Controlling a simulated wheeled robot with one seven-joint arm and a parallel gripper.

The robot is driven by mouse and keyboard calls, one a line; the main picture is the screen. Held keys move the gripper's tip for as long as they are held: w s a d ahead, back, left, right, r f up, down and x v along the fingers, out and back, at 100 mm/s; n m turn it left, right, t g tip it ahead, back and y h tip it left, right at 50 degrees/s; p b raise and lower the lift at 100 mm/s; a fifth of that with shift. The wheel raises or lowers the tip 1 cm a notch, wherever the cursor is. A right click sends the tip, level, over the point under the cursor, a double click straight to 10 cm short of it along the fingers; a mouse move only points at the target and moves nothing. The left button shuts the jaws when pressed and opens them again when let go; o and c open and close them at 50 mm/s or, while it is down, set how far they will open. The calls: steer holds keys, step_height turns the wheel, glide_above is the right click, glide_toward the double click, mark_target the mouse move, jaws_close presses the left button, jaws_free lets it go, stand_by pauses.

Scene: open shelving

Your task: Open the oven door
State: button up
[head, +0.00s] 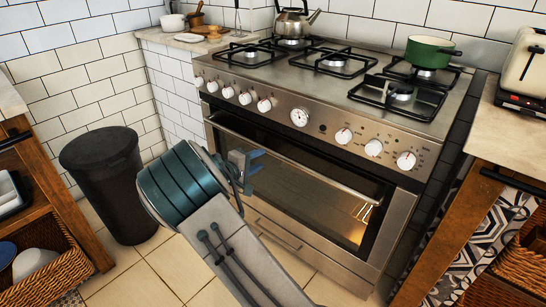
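The oven (330,160) is a stainless steel range with a dark glass door (300,195). The door is shut, and a warm light glows behind its right part. A long metal handle (310,172) runs along the door's top edge. My gripper (252,172), with blue-teal fingers, is in front of the left half of the door, close to the handle. My arm comes up from the bottom and hides the door's lower left part. The fingers are small here, and I cannot tell their spacing or whether they touch the handle.
A black bin (105,185) stands left of the oven. A wooden unit with a wicker basket (50,272) is at far left. A wooden counter (520,135) with a toaster (525,65) is at right. A green pot (432,50) and a kettle (295,22) sit on the hob.

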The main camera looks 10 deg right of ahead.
mark_target(271, 154)
steer(key=b+x, duration=0.1)
steer(key=x, duration=0.7)
steer(key=shift+w+d+f, duration=0.1)
steer(key=shift+w, duration=0.05)
steer(key=shift+b, duration=0.3)
jaws_close()
